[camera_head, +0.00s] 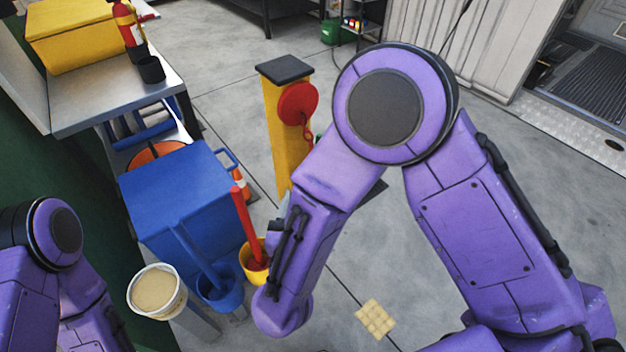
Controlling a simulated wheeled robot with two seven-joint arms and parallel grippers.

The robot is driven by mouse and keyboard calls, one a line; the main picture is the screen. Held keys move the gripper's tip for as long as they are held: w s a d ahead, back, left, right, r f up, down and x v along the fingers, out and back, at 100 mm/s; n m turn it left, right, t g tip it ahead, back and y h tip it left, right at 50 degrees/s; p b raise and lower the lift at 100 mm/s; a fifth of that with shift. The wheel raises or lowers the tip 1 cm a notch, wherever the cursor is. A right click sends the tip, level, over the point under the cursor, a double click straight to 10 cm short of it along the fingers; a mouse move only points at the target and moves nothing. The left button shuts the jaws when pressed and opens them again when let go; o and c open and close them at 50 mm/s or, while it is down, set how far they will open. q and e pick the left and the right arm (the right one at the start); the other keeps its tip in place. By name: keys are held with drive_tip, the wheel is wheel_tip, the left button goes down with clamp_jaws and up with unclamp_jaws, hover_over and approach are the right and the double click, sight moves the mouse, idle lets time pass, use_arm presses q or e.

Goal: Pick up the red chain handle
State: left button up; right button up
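A yellow post (275,135) with a dark cap stands on the floor at the upper middle. A round red disc (297,103) is on its side, and a small red chain-like piece with a ring (307,131) hangs below it. I cannot tell for sure that this piece is the chain handle. My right arm is bent in front of the scene, its elbow just right of the post, its forearm running down and left. My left arm shows only at the lower left. Neither gripper's fingers can be seen.
A blue bin (178,195) stands left of the post. A yellow bucket (252,272) holding a red stick (243,222) and a tan-filled tub (157,290) are in front. A metal bench (110,98) carries a yellow box (75,30). Floor beyond my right arm is mostly clear.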

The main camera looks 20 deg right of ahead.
drive_tip(key=x, duration=0.3)
drive_tip(key=p+x, duration=0.1)
drive_tip(key=x, duration=0.6)
drive_tip(key=shift+d+f, duration=0.4)
drive_tip(key=shift+d, duration=0.1)
drive_tip(key=shift+s, duration=0.1)
clamp_jaws()
